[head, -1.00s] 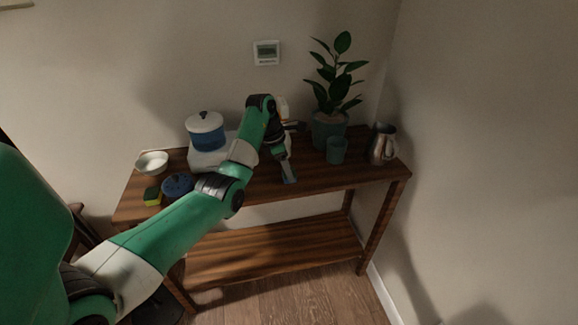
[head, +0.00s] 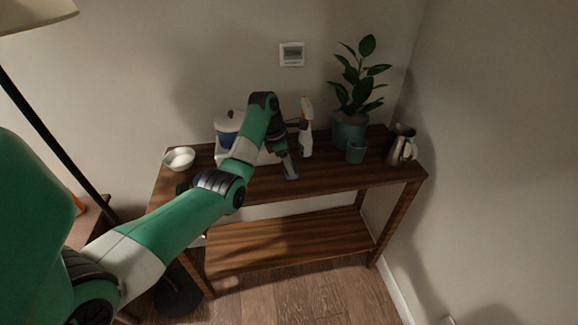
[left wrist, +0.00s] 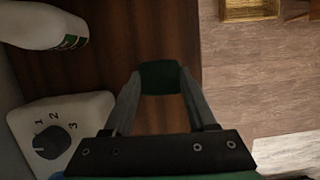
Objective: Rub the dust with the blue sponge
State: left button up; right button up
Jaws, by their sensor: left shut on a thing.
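My left gripper (head: 290,172) is over the front middle of the wooden table (head: 335,178), in front of and slightly left of a white spray bottle (head: 306,132). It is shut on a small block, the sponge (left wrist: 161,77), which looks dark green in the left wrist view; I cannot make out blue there. The sponge is over or on the dark table top near its front edge; contact cannot be told. I cannot make out dust on the table. My right gripper is not in view.
A white bowl (head: 179,158) is at the left. A plant pot (head: 350,133), a cup (head: 355,153) and a metal pitcher (head: 403,147) stand at the right.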

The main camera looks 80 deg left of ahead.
pick_arm(q)
jog(key=shift+w+r+p, duration=0.2)
jog(key=shift+r+p, duration=0.15)
jog(key=shift+r, duration=0.4)
jog(key=shift+s+r+p, duration=0.15)
jog(key=shift+r+p, duration=0.55)
jog(key=shift+p, duration=0.05)
jog(key=shift+r+p, duration=1.2)
jog(key=shift+r, duration=0.05)
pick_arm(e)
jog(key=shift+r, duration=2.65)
